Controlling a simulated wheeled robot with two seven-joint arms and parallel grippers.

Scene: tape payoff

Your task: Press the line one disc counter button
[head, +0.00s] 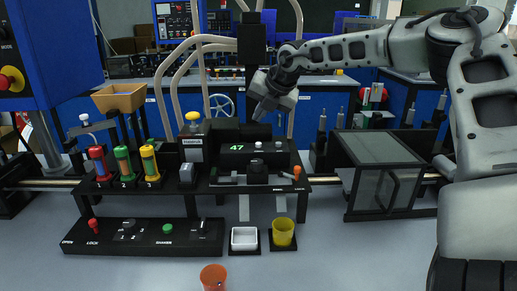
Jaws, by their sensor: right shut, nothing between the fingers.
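A black counter box (236,162) with a green number on its face stands in the middle of the bench rig. A small pale button (258,146) and a greyer one (279,146) sit on its top; I cannot tell which one is the line one disc counter button. My right gripper (262,112) comes in from the upper right and points down, shut and empty. It hangs above and behind the box, apart from the buttons in the picture. My left gripper is not in view.
Red (98,163), green (123,163) and yellow (150,163) cylinders stand left. A yellow knob (192,117) tops a box beside the counter. A white tray (244,238), yellow cup (283,232) and orange cup (214,277) are in front. A glass-sided case (380,147) stands right.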

